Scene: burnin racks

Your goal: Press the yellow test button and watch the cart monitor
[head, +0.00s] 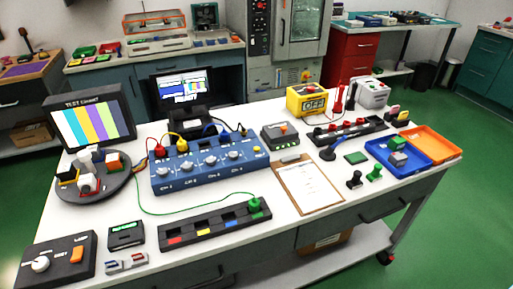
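A blue box (212,176) with several white knobs stands on the white-topped bench. A small yellow spot (257,149), which looks like a button, is at its right end; I cannot tell whether it is pressed. Two screens show. A dark monitor (92,122) at the left has vertical colour bars and lettering above them, which looks like "TEST". A smaller dark monitor (183,88) behind the blue box shows blue and white panels and a word like "READY". I cannot tell which is the cart monitor. My gripper is not in view.
A yellow box (307,101) marked "OFF" stands at the back. A clipboard (306,187), a dark slotted strip (214,222), a round dark tray (119,186) and blue (377,155) and orange (443,147) bins crowd the bench. Green floor (462,230) is clear at the right.

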